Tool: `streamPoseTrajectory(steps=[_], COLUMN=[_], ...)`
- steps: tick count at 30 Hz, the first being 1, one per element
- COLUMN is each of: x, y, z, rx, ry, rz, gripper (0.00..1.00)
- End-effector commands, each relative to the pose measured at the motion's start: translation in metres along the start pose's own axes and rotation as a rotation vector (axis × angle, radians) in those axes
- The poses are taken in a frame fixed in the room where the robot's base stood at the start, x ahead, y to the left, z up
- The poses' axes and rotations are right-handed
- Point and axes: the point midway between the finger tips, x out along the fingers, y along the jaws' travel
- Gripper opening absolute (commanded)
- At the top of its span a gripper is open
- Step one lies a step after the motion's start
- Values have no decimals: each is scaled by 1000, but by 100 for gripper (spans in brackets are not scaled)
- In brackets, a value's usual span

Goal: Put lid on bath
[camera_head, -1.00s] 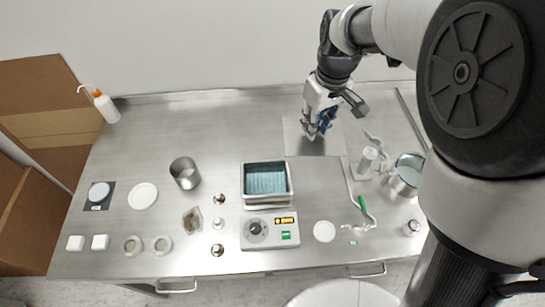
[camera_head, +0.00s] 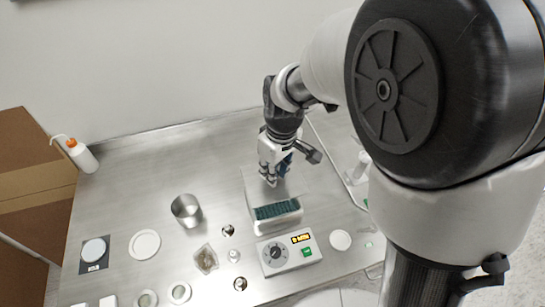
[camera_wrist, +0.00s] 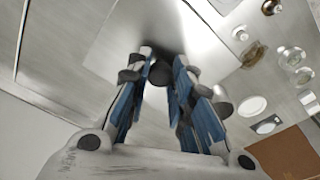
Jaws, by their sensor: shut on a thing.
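The bath (camera_head: 292,226) is a rectangular steel tub with dark teal liquid, on a unit with a dial and a display. The lid (camera_head: 256,187) is a flat thin silver plate. My gripper (camera_head: 270,181) is shut on its dark knob and holds it behind and above the bath, hiding the bath's back part from the head camera. Liquid still shows in front of the lid's near edge. In the wrist view, the lid (camera_wrist: 120,45) spreads beyond my gripper (camera_wrist: 160,75), with the knob between the blue-padded fingers. The height of the lid over the rim is hard to tell.
A steel beaker (camera_head: 186,211) stands left of the bath. Small weights (camera_head: 228,231), dishes (camera_head: 145,244) and a balance-like pad (camera_head: 94,251) lie farther left. A white disc (camera_head: 340,239) lies right of the control unit.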

Motion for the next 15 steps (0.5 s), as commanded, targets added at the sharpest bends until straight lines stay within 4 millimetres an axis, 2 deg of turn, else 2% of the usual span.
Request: streamPoseTrajectory(steps=[1, 3, 10, 15], x=[12, 22, 37, 63], y=[0, 0, 0, 0], z=[2, 3, 4, 8], rx=[0, 0, 1, 2], ry=[-2, -1, 0, -2], rz=[-1, 0, 0, -1], gripper=[0, 0, 0, 0])
